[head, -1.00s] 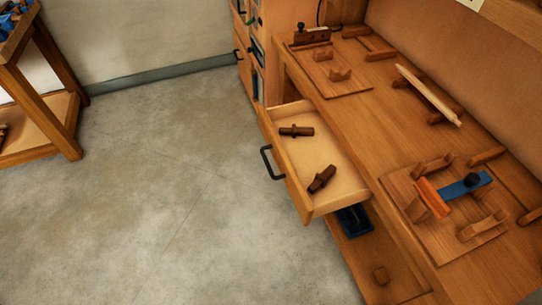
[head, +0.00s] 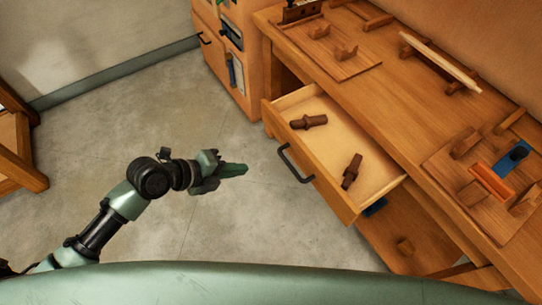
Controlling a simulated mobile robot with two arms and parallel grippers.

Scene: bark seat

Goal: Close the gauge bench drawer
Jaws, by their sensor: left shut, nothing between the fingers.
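The gauge bench drawer (head: 335,189) stands pulled out from under the wooden bench top (head: 385,88). Its black handle (head: 294,164) faces left, toward my arm. Two dark brown wooden pieces, one at the back (head: 309,122) and one nearer the front (head: 351,171), lie inside the drawer. My left gripper (head: 240,169) is shut and empty. It is over the floor to the left of the handle, apart from it, pointing toward the drawer. My right gripper is not in view.
A wooden cabinet (head: 257,70) stands behind the drawer. Below it is a lower shelf (head: 405,225) with a small wooden block. The bench top carries a pale rod (head: 440,60) and an orange and blue gauge (head: 490,182). The floor (head: 130,130) at left is clear.

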